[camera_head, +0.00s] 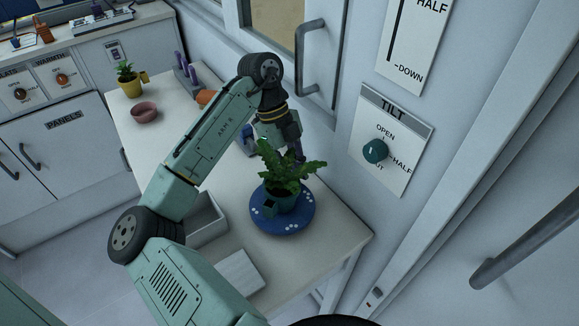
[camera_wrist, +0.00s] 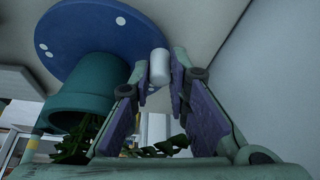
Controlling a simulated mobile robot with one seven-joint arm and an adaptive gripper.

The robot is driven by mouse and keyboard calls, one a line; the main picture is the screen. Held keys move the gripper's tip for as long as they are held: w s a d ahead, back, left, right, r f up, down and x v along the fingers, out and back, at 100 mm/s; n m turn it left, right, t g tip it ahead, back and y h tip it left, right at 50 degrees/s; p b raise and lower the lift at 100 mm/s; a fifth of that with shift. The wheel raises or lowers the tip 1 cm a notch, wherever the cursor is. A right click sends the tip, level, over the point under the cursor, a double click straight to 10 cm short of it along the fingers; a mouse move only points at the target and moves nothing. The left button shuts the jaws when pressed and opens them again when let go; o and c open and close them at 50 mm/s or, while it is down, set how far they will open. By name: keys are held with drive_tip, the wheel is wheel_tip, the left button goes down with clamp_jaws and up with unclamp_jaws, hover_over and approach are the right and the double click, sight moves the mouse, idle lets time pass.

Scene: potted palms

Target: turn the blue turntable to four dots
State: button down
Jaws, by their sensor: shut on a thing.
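The blue turntable (camera_head: 303,218) lies on the white table with small groups of white dots near its rim. A teal pot with a leafy green plant (camera_head: 288,172) stands on it. In the wrist view the turntable (camera_wrist: 75,35) appears at the top, with the teal pot (camera_wrist: 85,92) hanging below, upside down. My gripper (camera_wrist: 159,82) is shut on a short white peg (camera_wrist: 159,64) at the turntable's rim. In the head view my gripper (camera_head: 292,148) is at the far side of the plant, and the leaves hide its fingertips and the peg.
A grey open bin (camera_head: 205,218) stands left of the turntable, under my arm. The wall with the TILT dial (camera_head: 375,151) and a grey door handle (camera_head: 301,60) is close on the right.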

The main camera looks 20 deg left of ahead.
drive_tip(key=shift+d+r+m, duration=0.1)
drive_tip(key=shift+d+m, duration=0.25)
drive_tip(key=shift+m, duration=0.15)
idle(0.4)
drive_tip(key=c, duration=1.8)
unclamp_jaws()
drive_tip(key=v, duration=1.2)
drive_tip(key=shift+w, duration=0.2)
drive_tip(key=shift+c, duration=0.5)
